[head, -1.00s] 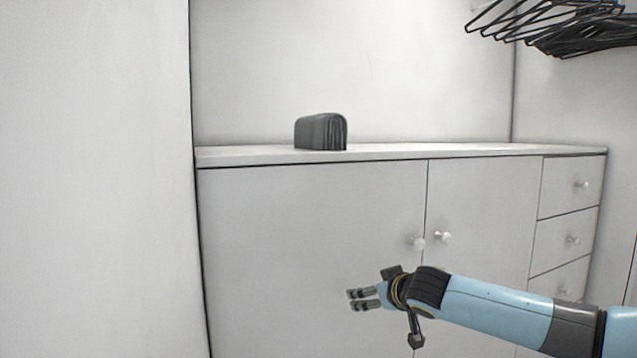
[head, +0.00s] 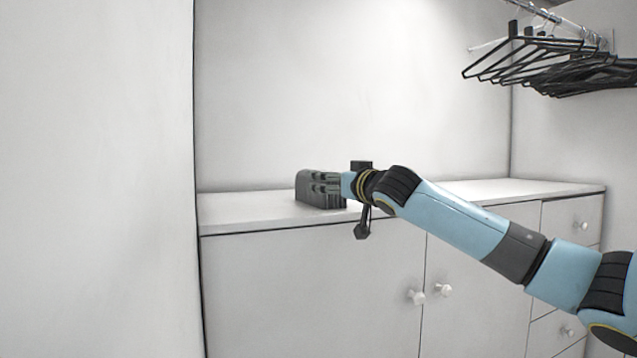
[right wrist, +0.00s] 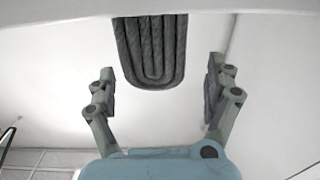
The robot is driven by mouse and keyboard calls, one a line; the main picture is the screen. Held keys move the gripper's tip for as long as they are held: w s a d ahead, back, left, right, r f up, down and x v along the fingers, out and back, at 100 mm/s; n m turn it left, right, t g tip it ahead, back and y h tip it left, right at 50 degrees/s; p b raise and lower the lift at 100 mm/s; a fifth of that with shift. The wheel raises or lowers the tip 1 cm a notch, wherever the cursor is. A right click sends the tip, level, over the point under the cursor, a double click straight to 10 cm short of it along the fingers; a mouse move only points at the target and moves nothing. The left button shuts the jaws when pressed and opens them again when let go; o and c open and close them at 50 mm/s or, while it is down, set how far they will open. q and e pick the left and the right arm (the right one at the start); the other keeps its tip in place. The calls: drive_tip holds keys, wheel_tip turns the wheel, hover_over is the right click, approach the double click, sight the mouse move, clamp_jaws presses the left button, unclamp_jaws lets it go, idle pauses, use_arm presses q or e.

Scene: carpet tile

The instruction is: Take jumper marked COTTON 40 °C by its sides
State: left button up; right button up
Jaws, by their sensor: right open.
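A dark grey folded jumper (head: 318,198) lies on top of the white cabinet, near its left part. Its layered end also shows in the right wrist view (right wrist: 150,50), beyond and between the fingers. No marking on it can be read. My right gripper (head: 325,183) overlaps the jumper in the head view. In the right wrist view my right gripper (right wrist: 160,90) is open, with one finger on each side of an empty gap. The jumper appears just ahead of the fingertips. My left gripper is in no view.
The white cabinet top (head: 255,212) is bare around the jumper and to the right. Cabinet doors with knobs (head: 416,297) are below. Black hangers (head: 540,55) hang from a rail at upper right. A plain wall panel (head: 95,180) closes the left side.

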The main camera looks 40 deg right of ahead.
drive_tip(key=p+x, duration=0.1)
drive_tip(key=x, duration=0.1)
drive_tip(key=p+x, duration=0.2)
drive_tip(key=shift+w+d+f, duration=0.15)
drive_tip(key=shift+w+d, duration=0.1)
drive_tip(key=shift+d, duration=0.15)
drive_tip(key=shift+w+f, duration=0.2)
drive_tip(key=shift+w, duration=0.2)
drive_tip(key=shift+d, duration=0.1)
drive_tip(key=shift+s, duration=0.1)
drive_tip(key=shift+c, duration=1.1)
drive_tip(key=c, duration=1.1)
drive_tip(key=shift+r, duration=0.1)
drive_tip(key=shift+c, duration=0.6)
drive_tip(key=shift+r, duration=0.1)
